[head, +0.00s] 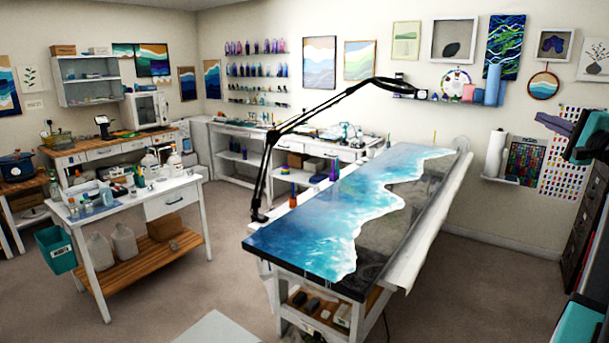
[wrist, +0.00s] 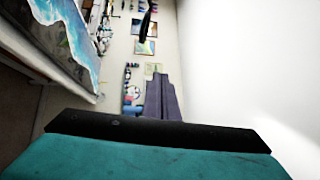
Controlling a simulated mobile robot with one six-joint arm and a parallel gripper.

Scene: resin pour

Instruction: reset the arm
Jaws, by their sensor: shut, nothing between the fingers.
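My gripper (head: 545,119) shows at the right edge in the head view, raised in front of the right wall with its fingers pointing left. In the wrist view the purple-grey fingers (wrist: 159,82) lie together, shut and empty. The rest of my arm runs down the right edge of the head view and is partly cut off by the frame. The gripper is up and to the right of the resin table (head: 352,290), apart from it.
The long table carries a blue and white resin wave panel (head: 345,205), with a black lamp arm (head: 325,110) over it. A white side table (head: 180,190) with bottles stands left. A colour chart (head: 524,160) and paper roll (head: 495,153) are on the right wall. Floor between the tables is clear.

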